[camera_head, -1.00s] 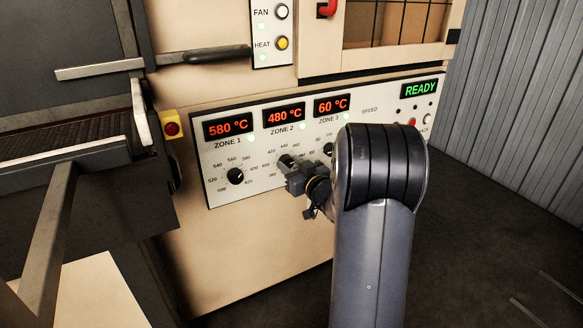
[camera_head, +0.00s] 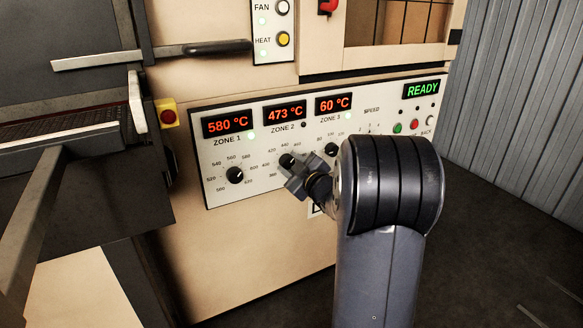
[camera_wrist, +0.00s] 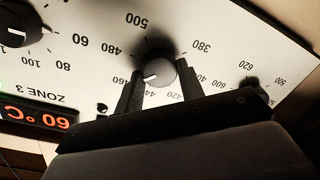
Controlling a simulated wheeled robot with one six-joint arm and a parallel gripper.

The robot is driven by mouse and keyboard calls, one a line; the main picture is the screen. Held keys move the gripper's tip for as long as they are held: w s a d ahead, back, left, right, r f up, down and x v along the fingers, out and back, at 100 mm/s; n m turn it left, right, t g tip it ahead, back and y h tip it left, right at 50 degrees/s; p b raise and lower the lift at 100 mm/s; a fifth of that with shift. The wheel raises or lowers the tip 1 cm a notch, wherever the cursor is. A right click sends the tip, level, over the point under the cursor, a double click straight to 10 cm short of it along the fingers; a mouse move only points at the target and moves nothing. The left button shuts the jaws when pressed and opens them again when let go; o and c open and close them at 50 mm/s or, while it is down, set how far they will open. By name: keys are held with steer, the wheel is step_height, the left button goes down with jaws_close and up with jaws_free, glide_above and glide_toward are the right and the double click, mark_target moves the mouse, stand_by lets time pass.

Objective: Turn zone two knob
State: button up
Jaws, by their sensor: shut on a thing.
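The zone two knob (camera_head: 287,160) is a small black dial on the white control panel, below the ZONE 2 display (camera_head: 285,113), which reads 473 °C. My gripper (camera_head: 293,172) is at this knob and partly covers it and its scale. In the wrist view the round knob (camera_wrist: 160,71) sits between the two dark fingers of my gripper (camera_wrist: 160,88), which is shut on it. Its white mark points to the lower left, near the 440 and 460 numbers. The small light beside ZONE 2 is dark.
The zone one knob (camera_head: 235,175) is left of my gripper, and the zone three knob (camera_head: 331,149) is close on its right. Green and red buttons (camera_head: 413,126) sit under the READY display (camera_head: 422,90). A red stop button (camera_head: 168,117) is at the panel's left.

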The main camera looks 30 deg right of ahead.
stand_by(0.4)
steer(key=o, duration=1)
steer(key=shift+s, duration=0.1)
steer(key=s+p, duration=0.1)
steer(key=s, duration=0.2)
steer(key=s+p, duration=0.1)
steer(key=s, duration=0.3)
steer(key=s+d+p, duration=0.1)
steer(key=s, duration=0.2)
steer(key=shift+s+r, duration=0.3)
steer(key=shift+w, duration=0.1)
steer(key=w+b, duration=0.1)
steer(key=w, duration=0.2)
steer(key=w+b, duration=0.1)
steer(key=w, duration=0.3)
steer(key=w+a+b, duration=0.1)
steer(key=w, duration=0.2)
steer(key=shift+w+f, duration=0.3)
steer(key=shift+f, duration=0.05)
steer(key=shift+r, duration=0.1)
steer(key=shift+s, duration=0.1)
